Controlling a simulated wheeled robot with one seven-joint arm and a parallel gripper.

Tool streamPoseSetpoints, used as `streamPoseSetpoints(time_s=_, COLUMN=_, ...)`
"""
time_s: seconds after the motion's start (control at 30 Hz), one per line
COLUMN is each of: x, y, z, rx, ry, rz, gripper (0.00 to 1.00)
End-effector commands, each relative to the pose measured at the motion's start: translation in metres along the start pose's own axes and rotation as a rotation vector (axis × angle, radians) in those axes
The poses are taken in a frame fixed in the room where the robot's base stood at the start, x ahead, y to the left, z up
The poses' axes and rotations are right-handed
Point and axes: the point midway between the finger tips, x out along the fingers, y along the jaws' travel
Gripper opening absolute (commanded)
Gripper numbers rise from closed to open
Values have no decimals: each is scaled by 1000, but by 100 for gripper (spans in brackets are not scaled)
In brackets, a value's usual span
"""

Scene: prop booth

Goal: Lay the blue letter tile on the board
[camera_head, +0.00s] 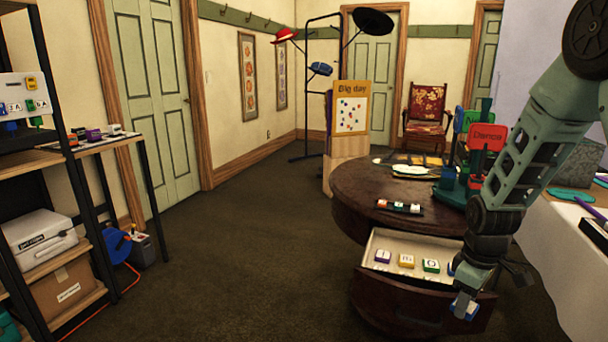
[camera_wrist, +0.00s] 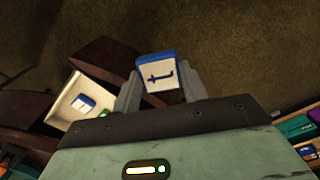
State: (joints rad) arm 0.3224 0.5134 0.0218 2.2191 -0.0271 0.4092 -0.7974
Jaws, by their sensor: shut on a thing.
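My gripper (camera_head: 466,300) is shut on a blue and white letter tile (camera_head: 464,311), held in front of the open drawer (camera_head: 385,241) of the round dark table. In the wrist view the tile (camera_wrist: 160,78) sits between the two fingers with a letter like "t" on its white face. In the drawer lie a purple tile (camera_head: 383,257), a yellow tile (camera_head: 407,261) and a green tile (camera_head: 431,266); a blue tile (camera_head: 451,268) is partly hidden by my arm. A dark strip (camera_head: 399,206) with several tiles lies on the tabletop; I cannot tell whether it is the board.
The round table (camera_head: 352,187) also bears green and red blocks and signs at its right. A white-covered table (camera_head: 567,262) stands to the right. A shelf (camera_head: 62,160) with tiles and boxes stands at the left. The carpet between is clear.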

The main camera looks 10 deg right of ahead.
Motion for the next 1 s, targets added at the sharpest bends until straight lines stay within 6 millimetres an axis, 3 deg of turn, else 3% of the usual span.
streamPoseSetpoints(time_s=0.17, x=7, y=-35, z=-34, rx=184, ry=-1, rz=0, gripper=21)
streamPoseSetpoints(time_s=0.5, x=13, y=-68, z=-69, rx=403, ry=-1, rz=0, gripper=21)
streamPoseSetpoints(time_s=0.77, x=16, y=-87, z=-88, rx=524, ry=0, rz=0, gripper=21)
streamPoseSetpoints(time_s=1.0, x=18, y=-86, z=-84, rx=521, ry=-10, rz=-5, gripper=21)
